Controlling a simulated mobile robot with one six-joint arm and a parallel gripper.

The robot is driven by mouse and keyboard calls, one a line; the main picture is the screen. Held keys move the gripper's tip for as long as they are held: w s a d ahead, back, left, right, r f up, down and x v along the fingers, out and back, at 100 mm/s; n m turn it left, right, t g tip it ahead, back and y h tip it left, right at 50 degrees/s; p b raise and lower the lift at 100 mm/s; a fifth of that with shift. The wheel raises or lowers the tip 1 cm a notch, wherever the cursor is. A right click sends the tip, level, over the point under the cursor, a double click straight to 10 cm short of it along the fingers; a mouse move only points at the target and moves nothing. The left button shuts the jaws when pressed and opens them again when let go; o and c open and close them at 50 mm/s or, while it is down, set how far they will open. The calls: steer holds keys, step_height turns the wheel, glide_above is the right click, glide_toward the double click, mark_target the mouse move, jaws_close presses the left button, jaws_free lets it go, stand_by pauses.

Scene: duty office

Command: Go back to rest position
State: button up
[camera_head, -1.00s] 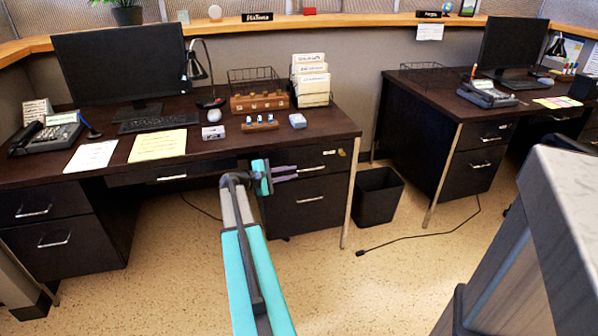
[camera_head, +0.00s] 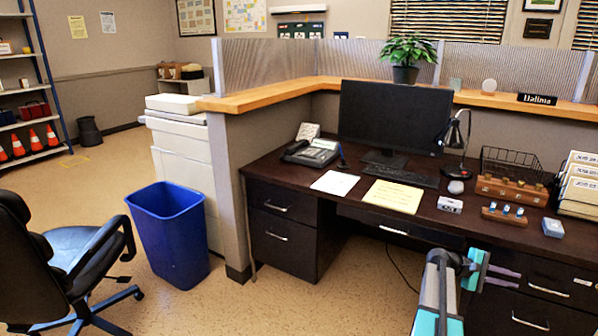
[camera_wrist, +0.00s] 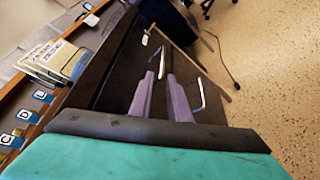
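My gripper (camera_head: 512,278) is in front of the dark desk (camera_head: 262,165), at the lower right of the head view. Its two purple fingers stand apart with nothing held between them. In the wrist view my gripper (camera_wrist: 162,76) also shows empty, with the desk's drawer fronts and silver handles behind the fingertips. Whether the fingers touch the desk cannot be told.
A blue bin (camera_head: 172,240) and an office chair (camera_head: 75,265) stand at the left. The desk holds a monitor (camera_head: 393,115), a phone (camera_head: 312,153), papers and a wooden key rack (camera_head: 515,218). Open floor (camera_head: 110,180) lies at the far left.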

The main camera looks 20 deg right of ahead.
steer(key=w+a+f+n+t+p, duration=0.3)
steer(key=w+a+f+p, duration=0.1)
steer(key=w+a, duration=0.75)
steer(key=w+a+f+n+t+y+p, duration=0.1)
steer(key=a+f+p, duration=0.1)
steer(key=a+f, duration=0.35)
steer(key=a+f+n+p, duration=0.1)
steer(key=a+f, duration=0.1)
steer(key=a, duration=0.6)
steer(key=w+a+f+n+t+y+p, duration=0.1)
steer(key=a+f+p, duration=0.1)
steer(key=a+f, duration=0.35)
steer(key=s+a+f+m+y+p, duration=0.2)
steer(key=s+a, duration=0.6)
steer(key=a, duration=0.5)
steer(key=s+a+f+m+g+y+p, duration=0.1)
steer(key=s+a+f+y, duration=0.3)
steer(key=s+a, duration=0.4)
steer(key=s+a+f+m+g+y+p, duration=0.1)
steer(key=s+a+y, duration=0.4)
steer(key=a, duration=1.5)
steer(key=s+f+m+p, duration=0.1)
steer(key=s+m, duration=0.1)
steer(key=s, duration=0.1)
steer(key=shift+s+a+f+p, duration=0.15)
steer(key=shift+s+f+p, duration=0.2)
steer(key=shift+s+f, duration=0.05)
